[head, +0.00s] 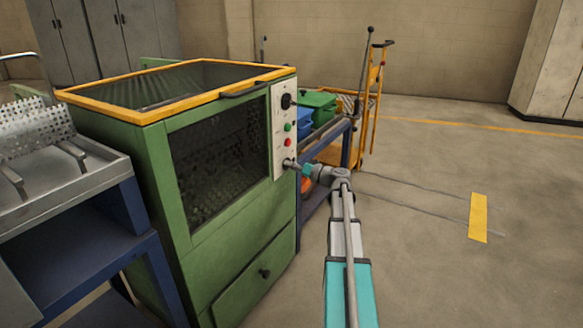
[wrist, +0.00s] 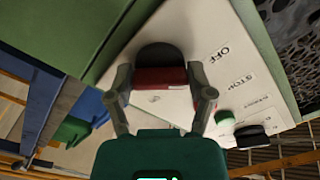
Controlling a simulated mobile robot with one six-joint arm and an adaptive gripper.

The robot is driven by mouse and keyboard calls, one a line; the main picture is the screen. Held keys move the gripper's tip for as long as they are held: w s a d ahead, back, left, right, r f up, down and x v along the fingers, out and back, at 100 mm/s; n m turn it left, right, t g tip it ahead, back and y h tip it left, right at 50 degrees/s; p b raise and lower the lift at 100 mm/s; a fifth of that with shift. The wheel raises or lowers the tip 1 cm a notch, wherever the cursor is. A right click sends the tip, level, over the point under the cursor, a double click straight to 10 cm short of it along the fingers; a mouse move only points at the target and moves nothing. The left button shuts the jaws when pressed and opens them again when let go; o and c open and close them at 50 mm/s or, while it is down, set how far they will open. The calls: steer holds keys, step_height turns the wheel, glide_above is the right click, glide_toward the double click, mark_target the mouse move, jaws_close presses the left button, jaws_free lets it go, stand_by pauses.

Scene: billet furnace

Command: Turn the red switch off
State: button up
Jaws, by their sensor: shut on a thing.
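The red switch (wrist: 160,78) is on the white control panel (wrist: 158,115) and shows in the wrist view as a red band with a dark rounded part above it. My gripper (wrist: 162,82) has one finger on each side of the switch and is shut on it. The word OFF is printed on the panel to the right of the switch. In the head view my gripper (head: 298,165) is at the lower end of the furnace's panel (head: 279,115) and largely hides the switch there.
The green furnace (head: 155,175) has a yellow-framed lid. Its panel also bears a black knob (head: 286,101), a green button (head: 288,127) and a red button (head: 288,142). A cart with a green bin (head: 320,101) stands behind my gripper. The floor to the right is clear.

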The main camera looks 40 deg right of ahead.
steer(key=o, duration=1.1)
steer(key=v, duration=1.2)
steer(key=shift+s, duration=0.1)
